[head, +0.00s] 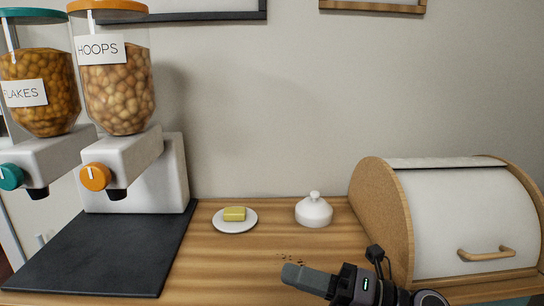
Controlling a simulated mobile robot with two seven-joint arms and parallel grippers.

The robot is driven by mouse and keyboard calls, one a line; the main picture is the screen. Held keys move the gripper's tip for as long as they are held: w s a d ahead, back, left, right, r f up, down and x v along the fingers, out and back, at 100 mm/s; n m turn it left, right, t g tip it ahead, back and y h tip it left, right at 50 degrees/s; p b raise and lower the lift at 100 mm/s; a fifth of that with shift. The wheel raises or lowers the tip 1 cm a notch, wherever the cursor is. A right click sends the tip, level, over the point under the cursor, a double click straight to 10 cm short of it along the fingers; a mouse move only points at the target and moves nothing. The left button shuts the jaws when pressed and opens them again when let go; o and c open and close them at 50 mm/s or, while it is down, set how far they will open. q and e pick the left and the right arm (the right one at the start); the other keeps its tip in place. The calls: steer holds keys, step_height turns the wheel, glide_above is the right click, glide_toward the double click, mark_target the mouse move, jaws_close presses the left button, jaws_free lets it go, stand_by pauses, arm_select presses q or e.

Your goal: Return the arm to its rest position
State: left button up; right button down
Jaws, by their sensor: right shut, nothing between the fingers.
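My right gripper (292,274) comes in from the bottom right of the head view, low in front of the counter. Its fingers are shut and hold nothing. It points left, in front of a few dark crumbs on the counter and apart from the dishes behind it. My left gripper is not in the view.
A wooden counter (270,255) holds a white plate (234,226) with butter (234,214), a lidded white pot (314,211) and a bread box (450,220) at right. Cereal dispensers (120,90) stand at left behind a black mat (100,255).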

steer(key=s+d+f+m+t+h+p, duration=0.15)
steer(key=d+f+m+t+h, duration=0.4)
steer(key=m, duration=0.75)
steer(key=d+f+m+t+h+p, duration=0.3)
steer(key=d+f+m+t+h, duration=0.25)
steer(key=m, duration=0.65)
steer(key=s+d+f+m+g+h+p, duration=0.1)
steer(key=s+d+f+m+g+h, duration=0.1)
steer(key=s+f+m, duration=0.3)
steer(key=s+d+f+m+g+h+p, duration=0.1)
steer(key=s+d+f+m+g+h, duration=0.2)
steer(key=s+f, duration=0.6)
steer(key=shift+s+m+g+h, duration=0.3)
steer(key=shift+s+m+g, duration=0.2)
steer(key=shift+m+g, duration=0.3)
